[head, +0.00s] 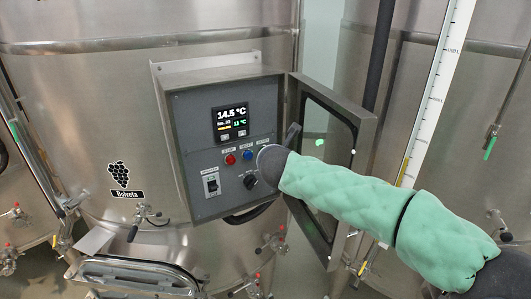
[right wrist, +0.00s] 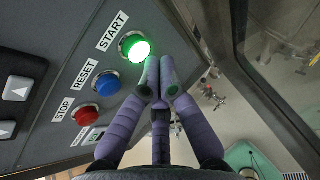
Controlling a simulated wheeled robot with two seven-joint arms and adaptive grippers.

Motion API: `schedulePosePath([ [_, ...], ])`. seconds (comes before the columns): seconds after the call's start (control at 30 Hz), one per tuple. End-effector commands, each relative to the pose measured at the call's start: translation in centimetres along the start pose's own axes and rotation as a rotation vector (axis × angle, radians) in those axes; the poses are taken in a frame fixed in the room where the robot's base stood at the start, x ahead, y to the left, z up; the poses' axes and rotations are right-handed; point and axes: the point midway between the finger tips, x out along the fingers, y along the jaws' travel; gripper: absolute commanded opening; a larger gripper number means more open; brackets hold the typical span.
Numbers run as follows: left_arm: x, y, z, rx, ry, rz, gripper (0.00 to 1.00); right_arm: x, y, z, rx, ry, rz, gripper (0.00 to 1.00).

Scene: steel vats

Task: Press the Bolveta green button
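The steel vat (head: 90,110) carries a grape label (head: 126,194) that appears to read Bolveta. Its grey control box (head: 200,125) is open. In the right wrist view the green button (right wrist: 134,47), labelled START, is brightly lit. In the head view, my right arm hides it. My right gripper (right wrist: 160,75) has its purple fingers together and empty, with the tips close beside the green button's lower right edge. I cannot tell whether they touch it. My left gripper is in neither view.
A blue RESET button (right wrist: 107,84) and a red STOP button (right wrist: 87,113) sit beside the green one. The box's open door (head: 364,105) stands to the right, close to my right arm. A display (head: 230,120) and a black knob (head: 250,181) are on the panel.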

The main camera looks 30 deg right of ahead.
Motion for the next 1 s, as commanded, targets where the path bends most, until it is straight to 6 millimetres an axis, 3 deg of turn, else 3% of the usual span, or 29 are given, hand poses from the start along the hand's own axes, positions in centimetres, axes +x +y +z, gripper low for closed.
schedulePosePath([
  [0.17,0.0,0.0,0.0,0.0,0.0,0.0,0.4,-0.3,-0.1,-0.1,0.0,0.0,0.0,0.0],
  [0.7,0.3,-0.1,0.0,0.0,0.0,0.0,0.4,-3.7,-2.0,-1.9,0.0,-0.001,0.0,0.0],
  [1.0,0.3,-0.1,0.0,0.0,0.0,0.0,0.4,-4.0,-2.1,-2.1,0.0,0.0,0.0,0.0],
])
